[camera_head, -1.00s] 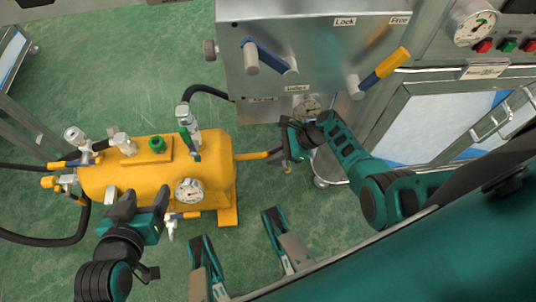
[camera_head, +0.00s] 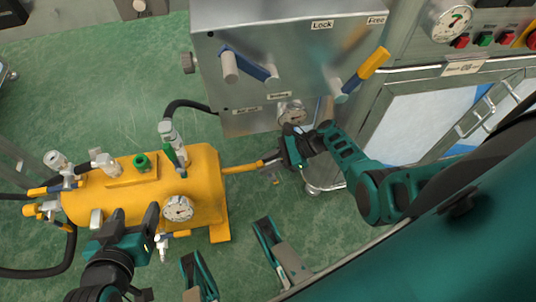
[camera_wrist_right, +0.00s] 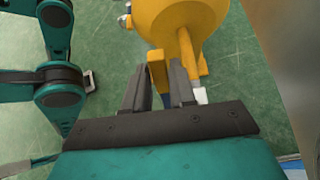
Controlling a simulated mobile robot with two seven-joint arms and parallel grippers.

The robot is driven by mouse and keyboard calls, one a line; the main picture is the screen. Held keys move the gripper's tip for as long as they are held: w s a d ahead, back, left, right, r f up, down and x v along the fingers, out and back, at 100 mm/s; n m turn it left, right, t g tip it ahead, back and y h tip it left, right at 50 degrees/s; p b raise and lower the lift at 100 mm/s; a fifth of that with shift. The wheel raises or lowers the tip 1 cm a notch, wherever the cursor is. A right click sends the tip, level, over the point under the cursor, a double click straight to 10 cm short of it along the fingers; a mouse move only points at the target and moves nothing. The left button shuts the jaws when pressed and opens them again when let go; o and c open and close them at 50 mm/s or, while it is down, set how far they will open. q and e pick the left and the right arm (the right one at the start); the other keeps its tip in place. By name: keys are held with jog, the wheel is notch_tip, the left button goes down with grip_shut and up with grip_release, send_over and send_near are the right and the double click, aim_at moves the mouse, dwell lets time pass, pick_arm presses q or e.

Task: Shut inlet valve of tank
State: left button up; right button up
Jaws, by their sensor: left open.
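The yellow tank (camera_head: 130,203) lies on the floor at left. A yellow pipe (camera_head: 238,169) runs from its right end to my right gripper (camera_head: 277,158). In the right wrist view, a yellow lever (camera_wrist_right: 157,68) with a dark blue part stands between the fingers of my right gripper (camera_wrist_right: 160,82). Whether the fingers press on it is unclear. A pale fitting (camera_wrist_right: 200,95) is beside the right finger. My left gripper (camera_head: 135,214) is open and empty at the tank's near side, by its gauge (camera_head: 178,208). No label shows which valve is the inlet.
A metal panel (camera_head: 290,60) with levers stands behind. Black hoses (camera_head: 190,103) cross the green floor.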

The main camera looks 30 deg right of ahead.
jog(key=o, duration=0.3)
